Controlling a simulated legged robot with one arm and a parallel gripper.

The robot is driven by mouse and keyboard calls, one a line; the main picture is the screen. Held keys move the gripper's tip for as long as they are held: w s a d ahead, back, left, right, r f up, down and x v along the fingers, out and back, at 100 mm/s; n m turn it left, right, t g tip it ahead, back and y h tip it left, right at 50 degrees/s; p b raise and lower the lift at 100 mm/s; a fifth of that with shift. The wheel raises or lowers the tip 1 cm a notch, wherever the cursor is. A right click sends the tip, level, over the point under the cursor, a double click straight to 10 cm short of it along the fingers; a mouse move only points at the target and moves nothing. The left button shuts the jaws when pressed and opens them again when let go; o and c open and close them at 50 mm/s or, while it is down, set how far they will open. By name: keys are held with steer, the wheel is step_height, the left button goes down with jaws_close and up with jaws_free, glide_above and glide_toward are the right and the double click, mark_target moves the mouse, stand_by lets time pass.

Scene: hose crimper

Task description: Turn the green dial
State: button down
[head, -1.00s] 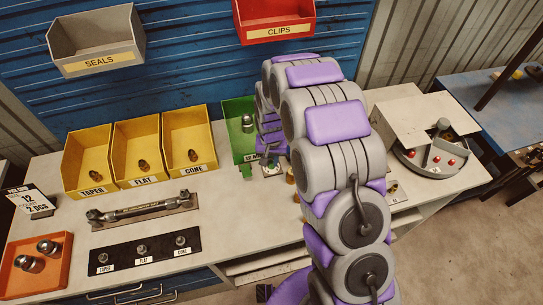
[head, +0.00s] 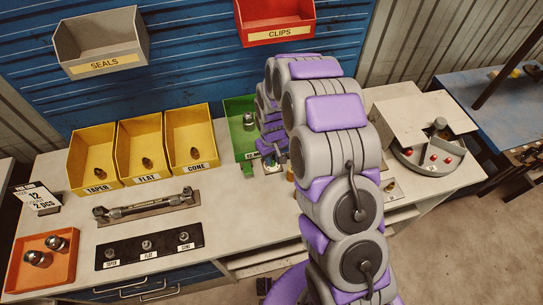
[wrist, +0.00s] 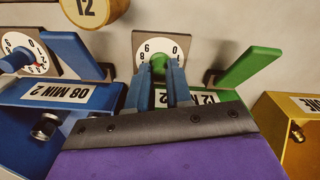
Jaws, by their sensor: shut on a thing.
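The green dial (wrist: 158,64) is a small green knob on a white numbered face, set in a grey plate, in the upper middle of the wrist view. My gripper (wrist: 160,76) is shut on the knob, with one blue-grey finger on each side of it. The fingers hide the lower part of the face. In the head view, my gripper (head: 271,157) is in front of the green bin (head: 234,122), and my arm covers much of this spot.
A blue bin (wrist: 65,110) with its own dial (wrist: 22,50) is on the left in the wrist view. A round tag marked 12 (wrist: 95,10) is above. A yellow bin (wrist: 275,120) is right. Yellow bins (head: 140,150) stand along the bench in the head view.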

stand_by(0.3)
steer(key=c, duration=1)
jaws_free()
steer(key=shift+c, duration=0.2)
step_height(320, 180, up, 17)
steer(key=p, duration=0.1)
steer(key=shift+r, duration=0.15)
steer(key=s+d+r+m+b, duration=0.1)
steer(key=s+d+r, duration=0.25)
steer(key=s, duration=0.45)
steer(key=s+d+r+m+b, duration=0.1)
steer(key=s+d+r, duration=0.3)
steer(key=s, duration=0.5)
steer(key=s+d+m+g+b, duration=0.1)
steer(key=s+d+m, duration=0.2)
steer(key=s, duration=1.6)
steer(key=shift+r+g+b, duration=0.2)
steer(key=shift+g+b, duration=0.1)
steer(key=shift+g, duration=0.1)
